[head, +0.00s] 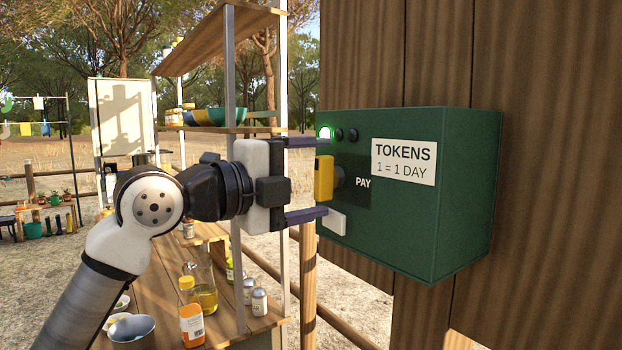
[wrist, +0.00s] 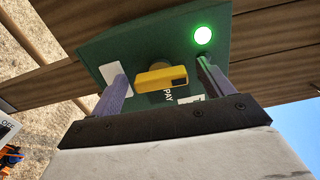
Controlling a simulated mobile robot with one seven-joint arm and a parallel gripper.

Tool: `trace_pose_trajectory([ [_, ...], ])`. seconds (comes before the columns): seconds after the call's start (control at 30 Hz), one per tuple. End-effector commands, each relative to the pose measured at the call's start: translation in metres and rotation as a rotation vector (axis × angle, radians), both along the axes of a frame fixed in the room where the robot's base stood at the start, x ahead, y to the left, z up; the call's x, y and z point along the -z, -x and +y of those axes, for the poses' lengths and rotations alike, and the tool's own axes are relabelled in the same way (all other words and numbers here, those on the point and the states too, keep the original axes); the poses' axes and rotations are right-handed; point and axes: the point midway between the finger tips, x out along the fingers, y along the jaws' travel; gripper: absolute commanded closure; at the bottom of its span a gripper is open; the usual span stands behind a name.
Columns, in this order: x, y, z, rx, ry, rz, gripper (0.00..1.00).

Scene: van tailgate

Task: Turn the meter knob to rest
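The meter is a dark green box (head: 465,190) on a wooden wall, with a label reading "TOKENS 1 = 1 DAY". Its yellow knob (head: 324,178) stands out from the front face beside the word "PAY"; in the head view its bar looks upright. The knob also shows in the wrist view (wrist: 161,78). My gripper (head: 315,178) is open, with one purple finger above the knob and one below it. In the wrist view the fingers (wrist: 163,85) stand on either side of the knob with gaps, not touching it.
A green light (head: 325,132) glows on the meter's face, with dark buttons beside it. A white piece (head: 333,221) sits low on the face, close to the lower finger. A wooden counter (head: 160,290) with bottles and jars and a shelf rack (head: 233,130) stand at left.

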Motion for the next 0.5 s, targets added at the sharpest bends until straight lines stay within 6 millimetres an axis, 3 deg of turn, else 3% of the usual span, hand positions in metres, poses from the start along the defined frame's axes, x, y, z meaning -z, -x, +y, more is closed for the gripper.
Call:
trace_pose_trajectory([
  [0.27,0.001,0.004,0.007,-0.002,0.0,0.0,0.2],
  [0.5,0.004,0.031,0.044,-0.005,0.002,0.0,0.2],
])
